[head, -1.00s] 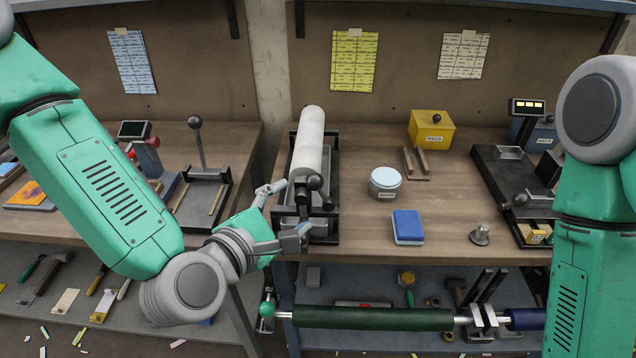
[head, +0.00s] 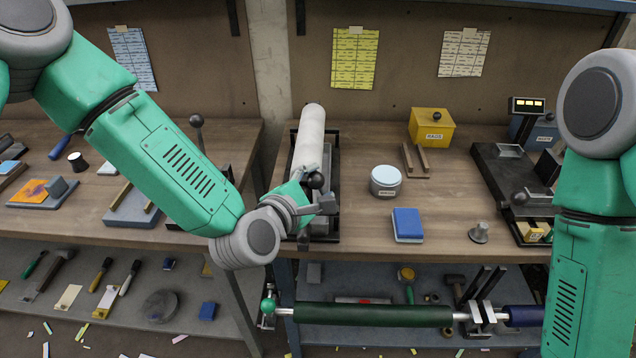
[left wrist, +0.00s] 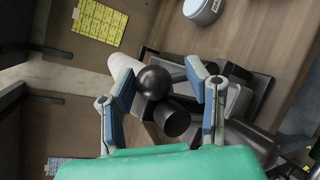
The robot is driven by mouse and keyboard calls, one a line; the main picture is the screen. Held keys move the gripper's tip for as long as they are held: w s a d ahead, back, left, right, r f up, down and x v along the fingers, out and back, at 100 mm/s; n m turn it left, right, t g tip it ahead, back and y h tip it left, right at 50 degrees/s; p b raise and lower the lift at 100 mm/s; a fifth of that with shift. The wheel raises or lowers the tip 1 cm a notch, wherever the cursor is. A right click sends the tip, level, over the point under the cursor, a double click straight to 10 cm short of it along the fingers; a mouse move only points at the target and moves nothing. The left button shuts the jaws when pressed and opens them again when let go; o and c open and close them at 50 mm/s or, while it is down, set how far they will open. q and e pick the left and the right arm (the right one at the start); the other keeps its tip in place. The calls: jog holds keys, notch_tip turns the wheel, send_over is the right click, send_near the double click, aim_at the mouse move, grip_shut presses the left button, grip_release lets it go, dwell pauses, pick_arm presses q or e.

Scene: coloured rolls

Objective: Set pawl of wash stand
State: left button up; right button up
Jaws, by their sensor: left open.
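The wash stand (head: 333,162) is a black frame on the middle bench with a pale roll (head: 310,135) lying lengthwise in it. A black ball knob (head: 316,180), apparently on the pawl lever, is at its near end. In the left wrist view the ball knob (left wrist: 154,82) is beside a dark cylinder end (left wrist: 173,120). My left gripper (head: 318,196) is at the stand's near end. In the left wrist view its open fingers (left wrist: 168,88) are on either side of the knob, apart from it as far as I can tell. The pawl itself is mostly hidden.
A white-lidded tin (head: 385,181), a blue block (head: 407,225) and a metal weight (head: 479,233) are to the right on the bench. A green roller (head: 373,316) on a rod runs along below the front edge. My right arm stands at the far right.

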pick_arm(q)
jog(key=shift+a, duration=0.2)
jog(key=c, duration=0.7)
jog(key=shift+a, duration=0.25)
grip_shut()
pick_arm(e)
jog(key=shift+a, duration=0.3)
pick_arm(q)
jog(key=shift+s, duration=0.1)
pick_arm(e)
jog(key=shift+s+d+r, duration=0.2)
jog(key=shift+d+r, duration=0.05)
jog(key=shift+r, duration=0.15)
